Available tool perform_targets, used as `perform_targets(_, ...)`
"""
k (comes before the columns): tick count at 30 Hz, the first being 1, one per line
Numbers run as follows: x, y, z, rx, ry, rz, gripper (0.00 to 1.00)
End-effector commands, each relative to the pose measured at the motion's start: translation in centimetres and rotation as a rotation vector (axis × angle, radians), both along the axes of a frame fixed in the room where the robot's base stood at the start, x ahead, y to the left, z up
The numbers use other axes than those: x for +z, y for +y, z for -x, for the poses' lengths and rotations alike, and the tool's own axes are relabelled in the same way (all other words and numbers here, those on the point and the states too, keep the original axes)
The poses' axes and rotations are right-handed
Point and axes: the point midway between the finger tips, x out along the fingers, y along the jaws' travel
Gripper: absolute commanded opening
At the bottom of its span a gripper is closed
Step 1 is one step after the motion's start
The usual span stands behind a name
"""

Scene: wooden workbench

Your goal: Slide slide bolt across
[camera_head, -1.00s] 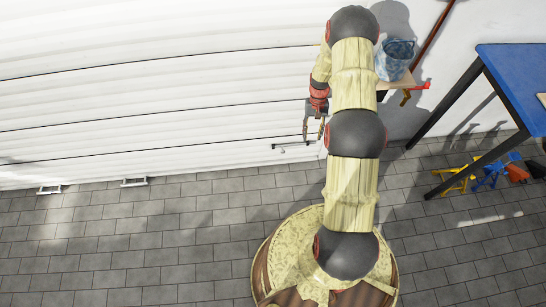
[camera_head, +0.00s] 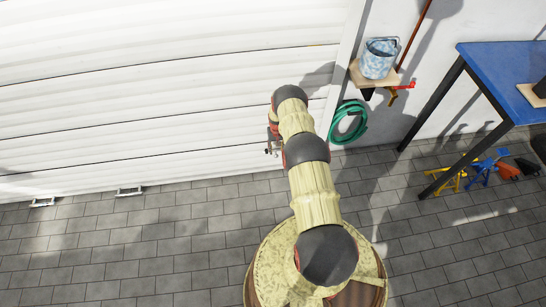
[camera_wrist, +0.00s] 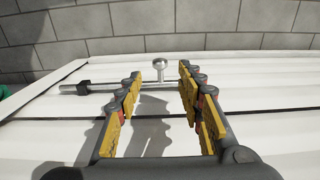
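The slide bolt (camera_wrist: 102,88) is a metal rod lying along the white ribbed door, with a round silver knob (camera_wrist: 160,64) standing up from it. In the wrist view my gripper (camera_wrist: 159,75) is open, with a yellow-padded finger on each side of the knob and a gap to both. Whether the fingertips reach past the knob in depth I cannot tell. In the head view part of the bolt (camera_head: 271,151) shows low on the door, and my arm hides the rest of it and most of my gripper.
The white door (camera_head: 120,85) fills the left, with two handles low on it. A green hose (camera_head: 348,122) hangs right of my arm. A shelf with a bucket (camera_head: 378,60) and a blue table (camera_head: 500,70) stand further right. The paved floor at left is clear.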

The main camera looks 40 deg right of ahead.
Motion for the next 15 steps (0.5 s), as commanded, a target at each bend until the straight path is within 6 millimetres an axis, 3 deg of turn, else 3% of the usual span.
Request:
perform_targets(6, -3.9, 0.1, 0.1, 0.001, 0.003, -0.002, 0.38)
perform_targets(15, -6.7, 0.1, 0.1, 0.001, 0.003, -0.002, 0.38)
